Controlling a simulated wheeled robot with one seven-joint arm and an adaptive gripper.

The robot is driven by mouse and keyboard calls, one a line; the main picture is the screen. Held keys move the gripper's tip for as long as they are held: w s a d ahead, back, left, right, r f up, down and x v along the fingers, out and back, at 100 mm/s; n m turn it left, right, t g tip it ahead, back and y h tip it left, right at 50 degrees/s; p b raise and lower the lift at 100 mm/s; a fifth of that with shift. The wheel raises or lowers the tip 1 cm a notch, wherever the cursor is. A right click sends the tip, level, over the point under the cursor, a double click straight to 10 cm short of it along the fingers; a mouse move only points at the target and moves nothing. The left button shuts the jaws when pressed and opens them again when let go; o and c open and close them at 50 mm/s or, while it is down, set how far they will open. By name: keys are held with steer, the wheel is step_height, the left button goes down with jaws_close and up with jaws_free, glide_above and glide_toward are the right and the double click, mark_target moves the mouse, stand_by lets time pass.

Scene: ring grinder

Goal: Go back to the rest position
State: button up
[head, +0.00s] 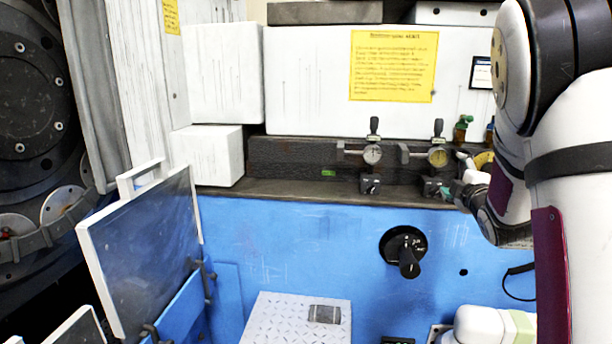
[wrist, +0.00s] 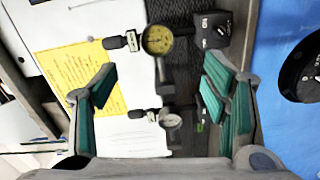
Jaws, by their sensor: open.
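In the wrist view my gripper (wrist: 160,95) is open, with its two green-padded fingers wide apart and nothing held between them. Beyond the gap are two dial gauges: the yellow-faced gauge (wrist: 158,40) and the white-faced gauge (wrist: 172,120). In the head view my white arm stands at the right, and its wrist end reaches the ledge near the yellow-faced gauge (head: 437,157). The white-faced gauge (head: 373,154) stands to its left. Both gauges are upright on dark bases.
The dark ledge (head: 290,190) runs above a blue panel with a black rotary knob (head: 404,252). White boxes (head: 222,72) and a yellow notice (head: 394,66) stand behind. A framed panel (head: 145,255) stands at the left.

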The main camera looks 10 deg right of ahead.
steer(key=s+a+f+m+g+y, duration=0.2)
steer(key=s+a+m+g, duration=0.25)
steer(key=s+a, duration=0.8)
steer(key=s+a+f+m+g+y, duration=0.15)
steer(key=s+a+m+g, duration=0.35)
steer(key=s, duration=1.4)
steer(key=s+a+f+m+g+y, duration=0.3)
steer(key=s+a+g, duration=0.5)
steer(key=s, duration=0.7)
step_height(320, 180, up, 20)
steer(key=a+t+h+p, duration=0.1)
steer(key=t+p, duration=0.3)
steer(key=p, duration=1.4)
steer(key=shift+s+a+f+t, duration=0.2)
steer(key=shift+f+t, duration=0.05)
steer(key=shift+t, duration=0.1)
steer(key=shift+d+m, duration=0.1)
steer(key=shift+m, duration=0.15)
